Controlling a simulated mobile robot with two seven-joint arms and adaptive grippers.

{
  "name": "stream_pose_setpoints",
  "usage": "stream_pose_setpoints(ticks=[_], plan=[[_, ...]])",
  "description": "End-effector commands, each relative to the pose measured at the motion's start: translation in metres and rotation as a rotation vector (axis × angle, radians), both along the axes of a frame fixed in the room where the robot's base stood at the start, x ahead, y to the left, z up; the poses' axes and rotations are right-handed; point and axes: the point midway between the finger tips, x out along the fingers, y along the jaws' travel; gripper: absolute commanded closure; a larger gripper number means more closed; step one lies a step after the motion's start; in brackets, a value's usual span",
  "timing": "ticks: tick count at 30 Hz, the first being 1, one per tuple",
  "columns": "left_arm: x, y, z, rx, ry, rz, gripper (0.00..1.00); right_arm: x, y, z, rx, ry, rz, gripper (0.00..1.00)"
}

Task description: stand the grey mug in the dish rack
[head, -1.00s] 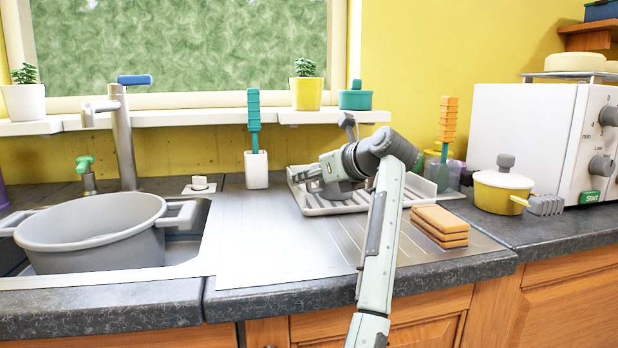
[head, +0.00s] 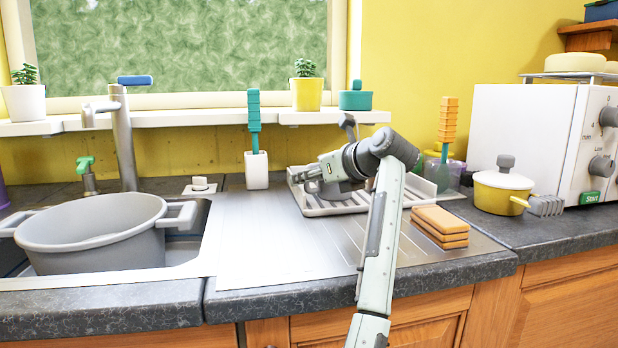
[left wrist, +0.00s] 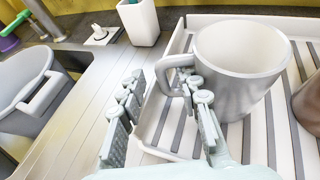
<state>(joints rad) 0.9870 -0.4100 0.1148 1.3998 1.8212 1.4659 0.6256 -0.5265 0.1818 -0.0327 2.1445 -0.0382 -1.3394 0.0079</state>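The grey mug (left wrist: 240,75) stands upright on the slats of the white dish rack (left wrist: 160,135), its open rim up and its handle towards my left gripper. In the head view the mug (head: 343,188) is mostly hidden behind the gripper, and the rack (head: 318,208) lies on the drainer. My left gripper (left wrist: 160,88) is open, its fingers spread apart. The right-hand finger is close beside the mug's handle; I cannot tell whether it touches. Nothing is held between the fingers. My right gripper is not in view.
A brown item (left wrist: 307,105) is in the rack beside the mug. A white brush holder (head: 257,170) stands left of the rack. Orange sponges (head: 440,226) lie to its front right. A large grey pot (head: 92,235) is in the sink. The drainer's middle is clear.

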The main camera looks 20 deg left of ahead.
Motion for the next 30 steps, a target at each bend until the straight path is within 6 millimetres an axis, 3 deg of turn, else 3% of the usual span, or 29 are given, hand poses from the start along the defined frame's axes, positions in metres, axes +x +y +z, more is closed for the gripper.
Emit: stream_pose_setpoints(ticks=[30], plan=[[0.001,-0.0014,-0.0008,-0.001,0.001,-0.001,0.67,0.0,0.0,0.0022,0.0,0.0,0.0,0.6]])
